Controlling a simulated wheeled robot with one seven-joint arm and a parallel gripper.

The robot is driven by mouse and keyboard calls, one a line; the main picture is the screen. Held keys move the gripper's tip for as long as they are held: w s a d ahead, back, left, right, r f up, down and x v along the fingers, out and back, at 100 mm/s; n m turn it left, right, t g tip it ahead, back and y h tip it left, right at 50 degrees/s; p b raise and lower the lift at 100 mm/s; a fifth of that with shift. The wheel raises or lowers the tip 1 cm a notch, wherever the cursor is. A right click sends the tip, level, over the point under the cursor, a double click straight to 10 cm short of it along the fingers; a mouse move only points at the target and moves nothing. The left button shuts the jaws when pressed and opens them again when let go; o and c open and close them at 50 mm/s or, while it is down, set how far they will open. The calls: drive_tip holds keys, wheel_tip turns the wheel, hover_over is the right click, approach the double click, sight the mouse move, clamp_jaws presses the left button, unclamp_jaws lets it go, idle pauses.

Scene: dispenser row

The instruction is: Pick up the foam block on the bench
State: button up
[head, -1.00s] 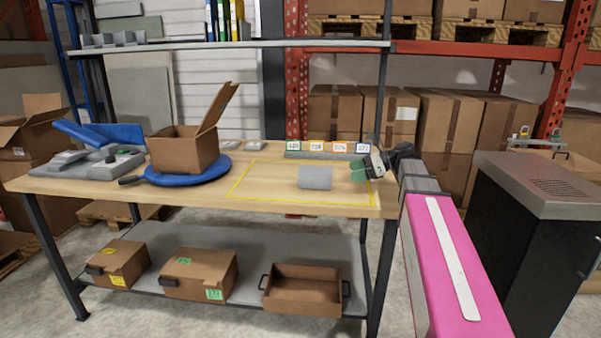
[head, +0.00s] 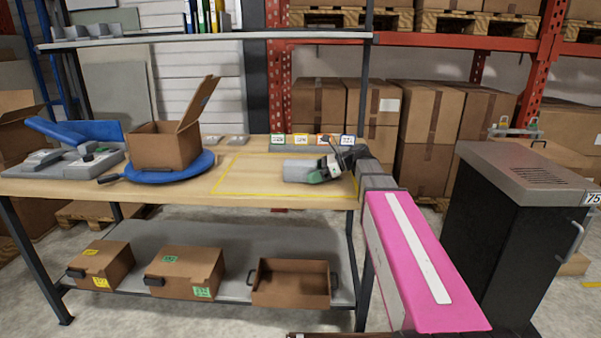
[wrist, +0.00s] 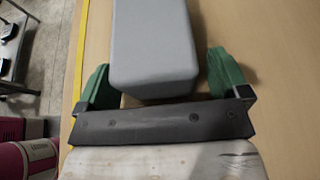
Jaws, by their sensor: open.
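The foam block (head: 298,170) is a grey block lying on the wooden bench (head: 237,186), inside a yellow outline. In the wrist view the foam block (wrist: 153,45) reaches down from the top edge, with its near end between the two green fingers. My gripper (head: 325,173) is at the right end of the block in the head view. The right finger partly hides the block's right end in the head view.
An open cardboard box (head: 165,145) stands on a blue turntable (head: 200,170) to the left. A row of numbered cards (head: 312,140) stands behind the block. A dark cabinet (head: 520,230) stands to the right of the bench. The bench inside the outline is otherwise clear.

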drive_tip(key=shift+a+f, duration=0.2)
drive_tip(key=shift+a, duration=0.3)
drive_tip(key=c, duration=1)
drive_tip(key=shift+r, duration=0.1)
